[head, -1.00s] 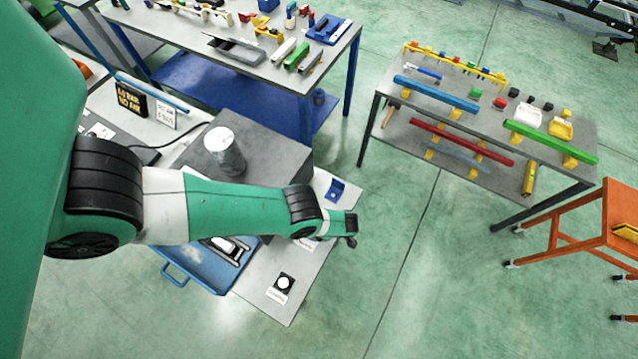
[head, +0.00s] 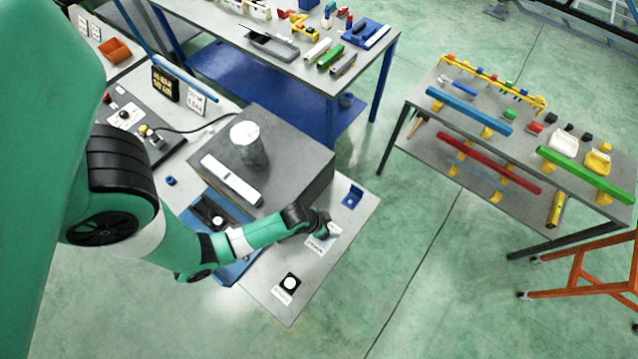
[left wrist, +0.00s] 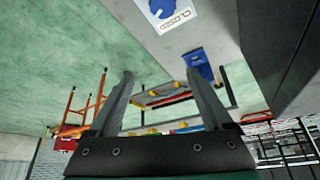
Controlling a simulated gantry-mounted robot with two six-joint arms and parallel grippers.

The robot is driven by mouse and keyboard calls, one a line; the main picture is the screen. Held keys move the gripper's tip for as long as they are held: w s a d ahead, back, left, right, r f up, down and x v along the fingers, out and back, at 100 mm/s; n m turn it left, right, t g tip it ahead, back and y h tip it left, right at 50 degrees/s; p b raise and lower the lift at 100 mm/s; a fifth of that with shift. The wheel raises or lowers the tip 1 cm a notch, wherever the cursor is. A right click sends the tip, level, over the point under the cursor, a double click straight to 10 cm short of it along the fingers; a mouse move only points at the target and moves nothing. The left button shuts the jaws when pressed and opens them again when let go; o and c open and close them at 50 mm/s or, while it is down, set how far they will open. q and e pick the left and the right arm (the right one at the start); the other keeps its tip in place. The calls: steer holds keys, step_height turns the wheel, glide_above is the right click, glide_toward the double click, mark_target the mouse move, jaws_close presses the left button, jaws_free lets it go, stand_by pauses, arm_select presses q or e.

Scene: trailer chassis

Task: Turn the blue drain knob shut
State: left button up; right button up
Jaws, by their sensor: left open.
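The blue drain knob (left wrist: 160,8) shows at the top edge of the left wrist view, partly cut off, on a white plate marked CLOSED. In the head view a white label (head: 320,244) lies on the grey bench top; the knob there is hidden by my left gripper (head: 328,230). In the left wrist view my left gripper (left wrist: 160,76) has its two fingers spread with nothing held between them. The knob lies outside the fingers, apart from them. My right gripper is not in view.
A blue bracket (head: 352,197) stands on the bench near its right edge. A black-and-white knob (head: 291,283) sits near the front. A dark grey block (head: 300,160) with a metal cylinder (head: 248,146) rises behind. A blue tray (head: 232,273) lies left of my gripper.

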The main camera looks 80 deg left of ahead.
arm_select(q)
steer(key=s+d+f+g, duration=0.1)
steer(key=s+f, duration=0.1)
steer(key=s, duration=0.5)
steer(key=shift+n, duration=0.4)
steer(key=b+x, duration=0.3)
steer(key=x, duration=0.9)
steer(key=shift+w+d+b, duration=0.1)
steer(key=shift+w+b, duration=0.1)
steer(key=shift+b, duration=0.15)
jaws_close()
